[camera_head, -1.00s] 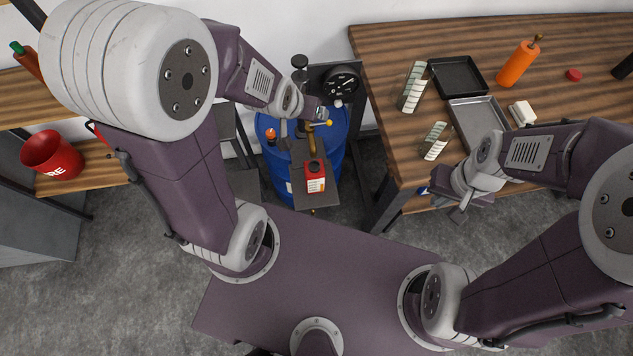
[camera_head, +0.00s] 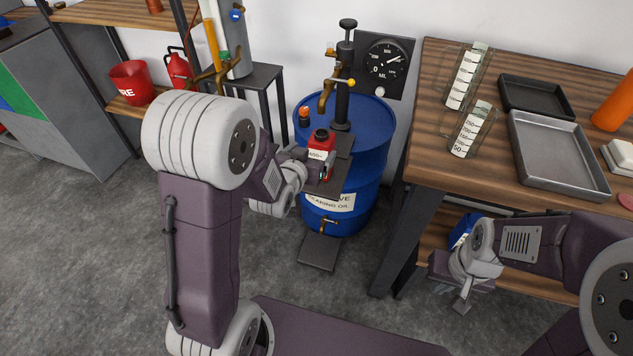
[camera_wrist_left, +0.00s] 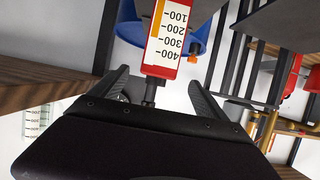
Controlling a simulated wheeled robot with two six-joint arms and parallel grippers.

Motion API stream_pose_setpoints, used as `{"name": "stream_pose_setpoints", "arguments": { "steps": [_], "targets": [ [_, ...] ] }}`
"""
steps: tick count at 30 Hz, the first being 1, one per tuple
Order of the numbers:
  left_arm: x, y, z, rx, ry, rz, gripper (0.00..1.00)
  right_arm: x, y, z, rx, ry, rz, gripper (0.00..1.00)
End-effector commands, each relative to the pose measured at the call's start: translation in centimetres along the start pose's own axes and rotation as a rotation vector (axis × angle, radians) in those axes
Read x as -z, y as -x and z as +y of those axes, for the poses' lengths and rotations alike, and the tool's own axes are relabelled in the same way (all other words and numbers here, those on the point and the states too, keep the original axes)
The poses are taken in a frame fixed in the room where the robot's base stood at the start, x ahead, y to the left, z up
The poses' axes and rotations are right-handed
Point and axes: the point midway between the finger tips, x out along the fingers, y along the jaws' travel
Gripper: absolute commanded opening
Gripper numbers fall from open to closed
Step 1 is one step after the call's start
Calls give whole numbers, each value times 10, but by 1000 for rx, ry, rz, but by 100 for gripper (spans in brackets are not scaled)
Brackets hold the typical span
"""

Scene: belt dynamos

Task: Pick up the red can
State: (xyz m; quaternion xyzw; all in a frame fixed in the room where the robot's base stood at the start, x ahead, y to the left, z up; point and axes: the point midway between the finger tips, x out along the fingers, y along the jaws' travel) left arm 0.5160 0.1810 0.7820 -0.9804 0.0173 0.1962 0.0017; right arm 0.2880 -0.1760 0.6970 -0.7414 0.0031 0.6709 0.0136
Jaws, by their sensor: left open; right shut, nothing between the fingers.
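The red can (camera_head: 322,140), with a dark cap and a white measuring label, stands upright on the small dark shelf in front of the blue drum. In the left wrist view the can (camera_wrist_left: 167,50) appears upside down, just ahead of the gap between the fingers. My left gripper (camera_head: 325,170) is right at the can's near side and partly covers its lower part. In the wrist view its fingers (camera_wrist_left: 160,92) are spread apart, not closed on it. My right gripper (camera_head: 463,290) is shut and empty, low beside the right table's front edge.
The blue oil drum (camera_head: 362,150) carries a black pump with a brass spout (camera_head: 327,97) close behind the can. A wooden table (camera_head: 433,140) with measuring glasses and trays stands right. A red fire bucket (camera_head: 130,82) is on the left shelf. Grey floor is clear in front.

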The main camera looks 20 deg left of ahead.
Motion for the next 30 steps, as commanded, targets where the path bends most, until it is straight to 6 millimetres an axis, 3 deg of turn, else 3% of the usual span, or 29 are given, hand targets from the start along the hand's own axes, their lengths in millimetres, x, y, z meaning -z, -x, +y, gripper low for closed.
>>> {"name": "stream_pose_setpoints", "arguments": {
  "steps": [5, 12, 17, 24, 30],
  "targets": [
    [-4, -3, 0, 0, 0, 0, 85, 0, -4, 0, 0, 0, 1, 0],
    [-5, -37, 0, 0, 0, -1, 85, -1, -12, 0, 0, 0, 1, 0],
    [-4, -42, 0, 0, 0, -1, 85, -1, -13, 0, 0, 0, 0, 0],
    [-8, -83, -1, 0, 0, -1, 85, -3, -26, 0, 0, 0, 0, 0],
    [-6, -92, -1, 0, 0, -2, 85, -3, -26, 0, 0, 0, 0, 0]
  ]
}}
